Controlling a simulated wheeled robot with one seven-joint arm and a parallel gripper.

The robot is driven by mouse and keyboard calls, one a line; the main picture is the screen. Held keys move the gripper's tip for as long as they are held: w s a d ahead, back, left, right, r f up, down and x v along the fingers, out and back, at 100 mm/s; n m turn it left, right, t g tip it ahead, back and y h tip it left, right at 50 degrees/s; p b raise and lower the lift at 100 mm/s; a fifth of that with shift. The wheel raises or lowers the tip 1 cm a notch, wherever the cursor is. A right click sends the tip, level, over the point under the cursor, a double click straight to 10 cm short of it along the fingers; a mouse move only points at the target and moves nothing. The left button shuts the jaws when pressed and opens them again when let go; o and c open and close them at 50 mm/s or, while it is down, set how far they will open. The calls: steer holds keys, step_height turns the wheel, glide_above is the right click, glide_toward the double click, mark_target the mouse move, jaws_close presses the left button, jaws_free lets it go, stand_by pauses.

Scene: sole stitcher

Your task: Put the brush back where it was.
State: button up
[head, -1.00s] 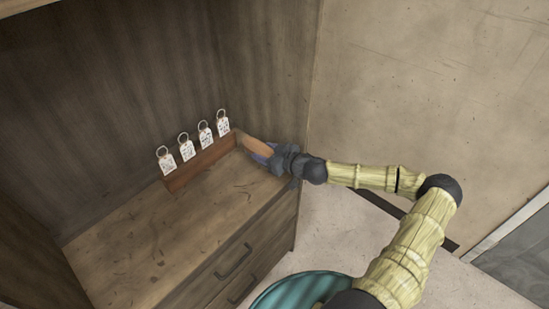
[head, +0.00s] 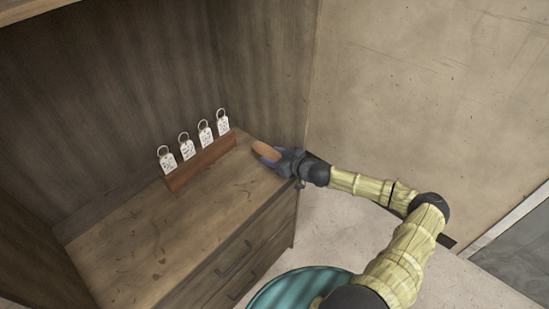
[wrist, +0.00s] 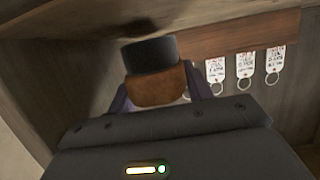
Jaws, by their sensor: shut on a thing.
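The brush (head: 266,151) shows as a brown oval end at the far right end of the wooden cabinet top. My gripper (head: 279,158) is shut on it, and the jaws hide part of it. In the wrist view the brush (wrist: 160,86) shows a brown body and a dark block, between the fingers of my gripper (wrist: 158,97). I cannot tell whether the brush touches the cabinet top.
A wooden rack (head: 203,163) with several white key tags (head: 205,133) stands along the back of the cabinet top (head: 170,235), left of the brush. The front of the top is clear. Drawers (head: 240,268) face the front. A wall (head: 420,90) rises at right.

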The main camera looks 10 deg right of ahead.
steer(key=shift+w+f+p, duration=0.15)
steer(key=shift+f+p, duration=0.15)
steer(key=shift+f, duration=0.55)
steer(key=o, duration=1.1)
steer(key=b+v, duration=0.2)
steer(key=v, duration=1)
steer(key=shift+r, duration=0.1)
